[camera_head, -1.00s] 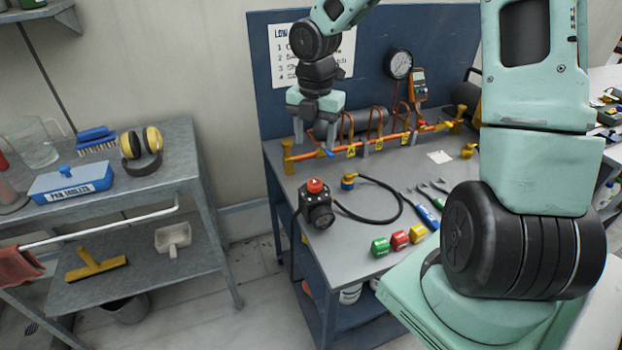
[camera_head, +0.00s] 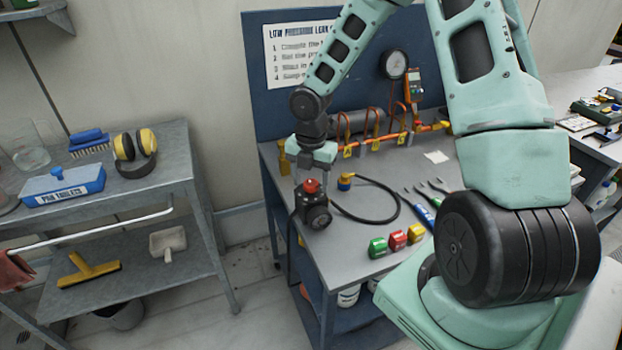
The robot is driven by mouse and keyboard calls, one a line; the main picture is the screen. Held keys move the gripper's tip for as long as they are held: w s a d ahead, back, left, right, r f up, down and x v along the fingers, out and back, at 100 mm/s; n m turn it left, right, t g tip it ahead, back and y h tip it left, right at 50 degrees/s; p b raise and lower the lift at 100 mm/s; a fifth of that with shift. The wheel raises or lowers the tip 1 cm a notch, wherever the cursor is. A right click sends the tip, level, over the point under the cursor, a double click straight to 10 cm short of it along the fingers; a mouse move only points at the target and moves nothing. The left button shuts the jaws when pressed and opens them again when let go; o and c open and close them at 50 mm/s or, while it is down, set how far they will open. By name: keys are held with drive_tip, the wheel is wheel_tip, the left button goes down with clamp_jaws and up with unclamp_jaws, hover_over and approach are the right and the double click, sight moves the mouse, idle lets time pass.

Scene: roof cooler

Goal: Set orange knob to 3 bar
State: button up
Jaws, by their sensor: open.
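The orange-red knob (camera_head: 312,185) sits on top of a black regulator body (camera_head: 316,208) at the left front part of the workbench. My gripper (camera_head: 312,173) points down right above the knob, its fingers open with one on each side in this view. I cannot tell whether the fingers reach around the knob or touch it.
Green (camera_head: 377,247), red (camera_head: 397,239) and yellow (camera_head: 416,233) blocks stand at the front. An orange pipe (camera_head: 385,140) with valves runs along the back. A cart (camera_head: 150,195) stands left.

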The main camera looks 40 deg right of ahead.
drive_tip(key=c, duration=1)
drive_tip(key=shift+m, duration=0.4)
drive_tip(key=m+p, duration=0.1)
drive_tip(key=m, duration=0.3)
drive_tip(key=shift+r+m, duration=0.1)
drive_tip(key=shift+m, duration=0.3)
drive_tip(key=m, duration=0.6)
drive_tip(key=shift+p, duration=0.4)
drive_tip(key=m, duration=0.7)
drive_tip(key=shift+m, duration=0.3)
drive_tip(key=m, duration=0.3)
drive_tip(key=shift+m, duration=2.4)
